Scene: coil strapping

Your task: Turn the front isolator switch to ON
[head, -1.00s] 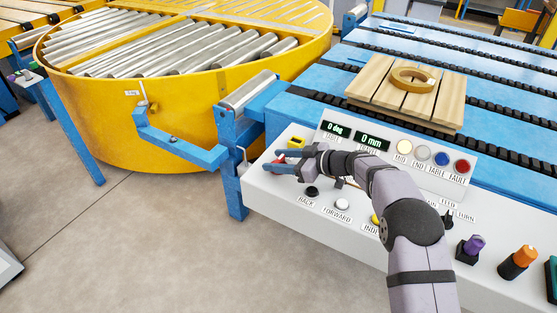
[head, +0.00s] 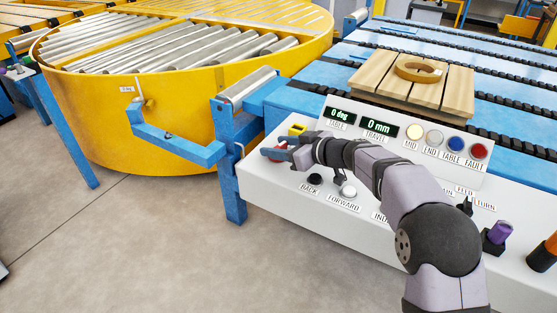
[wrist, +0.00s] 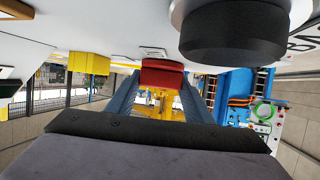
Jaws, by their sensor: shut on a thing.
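A red switch handle (head: 280,154) stands at the left end of the white control panel, mostly hidden by my gripper in the head view. In the wrist view the red handle (wrist: 162,74) sits between the tips of my two blue fingers. My gripper (head: 273,153) is shut on it; the gripper also shows in the wrist view (wrist: 161,88). A yellow block (head: 297,130) is just behind the handle, and it also shows in the wrist view (wrist: 88,63). I cannot read an ON or OFF mark.
The white panel (head: 262,184) carries a black BACK button (head: 315,179) close to my gripper, a white FORWARD button (head: 348,190) and displays reading 0 deg and 0 mm. A yellow turntable (head: 100,125) stands left. A wooden pallet (head: 400,88) with a coil (head: 418,70) lies behind.

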